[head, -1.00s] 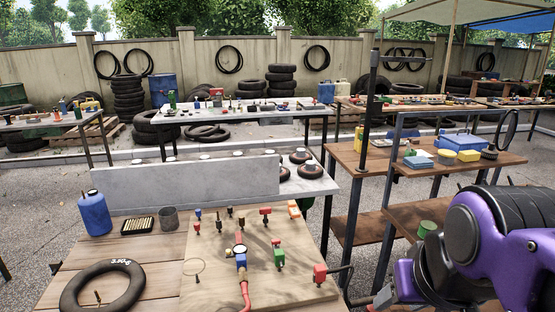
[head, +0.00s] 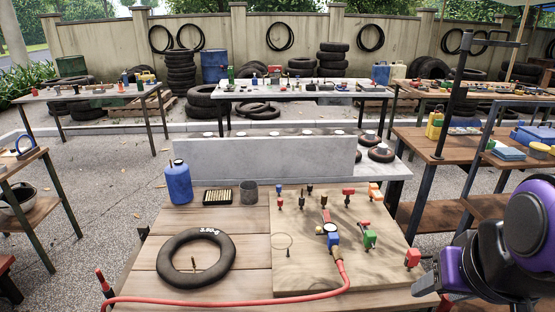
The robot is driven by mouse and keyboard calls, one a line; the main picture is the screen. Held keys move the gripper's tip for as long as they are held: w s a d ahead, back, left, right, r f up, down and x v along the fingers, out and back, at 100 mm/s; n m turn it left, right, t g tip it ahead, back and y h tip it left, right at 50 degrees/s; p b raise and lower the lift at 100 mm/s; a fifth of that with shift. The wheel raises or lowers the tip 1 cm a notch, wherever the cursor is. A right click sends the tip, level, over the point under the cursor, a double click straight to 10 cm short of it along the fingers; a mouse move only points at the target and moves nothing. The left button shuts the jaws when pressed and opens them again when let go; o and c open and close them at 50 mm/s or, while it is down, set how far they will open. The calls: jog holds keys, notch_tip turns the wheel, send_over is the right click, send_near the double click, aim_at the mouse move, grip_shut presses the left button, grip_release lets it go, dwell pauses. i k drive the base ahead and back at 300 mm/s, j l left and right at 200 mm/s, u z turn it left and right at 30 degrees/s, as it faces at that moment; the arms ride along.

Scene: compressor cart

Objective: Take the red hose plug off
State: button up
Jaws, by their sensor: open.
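A red hose (head: 230,301) runs along the front of the wooden bench and curves up onto a pale board (head: 300,275). Its red plug end (head: 338,254) meets a blue fitting (head: 333,240) below a small round gauge (head: 330,228). The plug and fitting appear joined, but the seam is too small to make out. My gripper (head: 427,286) shows only partly at the lower right, at the end of my purple arm. It is open, right of the hose end and apart from it, near the board's right edge.
A green fitting (head: 369,239) stands close right of the gauge, and a red block (head: 412,258) sits at the board's right edge. Several small fittings line the board's back. A black tyre ring (head: 166,262), blue bottle (head: 178,183) and grey cup (head: 249,187) stand left.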

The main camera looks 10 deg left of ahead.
aim_at(108, 291)
jog(key=j, duration=0.8)
jog(key=k+j, duration=0.15)
jog(key=j, duration=1.5)
jog(key=k, duration=0.05)
